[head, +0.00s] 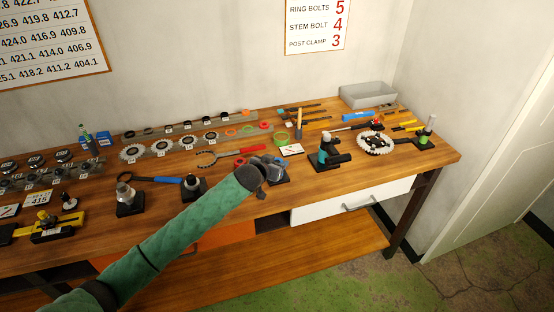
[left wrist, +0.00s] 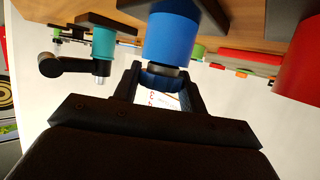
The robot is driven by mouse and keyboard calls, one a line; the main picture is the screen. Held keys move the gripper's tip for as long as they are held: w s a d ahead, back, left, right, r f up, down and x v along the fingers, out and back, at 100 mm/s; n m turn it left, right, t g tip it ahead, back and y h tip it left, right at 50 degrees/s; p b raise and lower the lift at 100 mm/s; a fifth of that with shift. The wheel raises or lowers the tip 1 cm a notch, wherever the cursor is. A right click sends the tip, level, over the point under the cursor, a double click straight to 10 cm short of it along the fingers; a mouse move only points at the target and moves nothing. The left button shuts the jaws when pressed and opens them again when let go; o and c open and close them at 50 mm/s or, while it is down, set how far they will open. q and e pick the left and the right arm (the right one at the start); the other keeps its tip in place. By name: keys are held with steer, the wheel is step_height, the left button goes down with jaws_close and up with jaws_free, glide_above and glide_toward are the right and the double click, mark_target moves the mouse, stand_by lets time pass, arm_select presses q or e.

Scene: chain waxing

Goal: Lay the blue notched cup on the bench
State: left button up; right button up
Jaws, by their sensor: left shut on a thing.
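In the left wrist view, which is roughly upside down, a blue cylindrical piece (left wrist: 172,38), which looks like the blue notched cup, is against a dark base on the bench. My left gripper (left wrist: 160,82) is shut on its lower part in the picture, where a dark ring and a blue band show between the fingers. No notch can be made out. In the head view my left gripper (head: 264,171) is over a black base near the bench's (head: 225,202) front edge and mostly hides the piece. My right gripper is not in view.
A teal piece with a black crank (head: 325,158) stands close to the right of my gripper. Red-handled pliers (head: 228,155) lie behind it to the left. A chainring (head: 376,143) and grey bin (head: 367,94) are farther right. Some bare wood shows along the front edge.

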arm_select(q)
steer(key=shift+f, duration=0.1)
steer(key=shift+f, duration=0.1)
steer(key=o, duration=1)
steer(key=shift+d, duration=0.1)
steer(key=shift+c, duration=0.2)
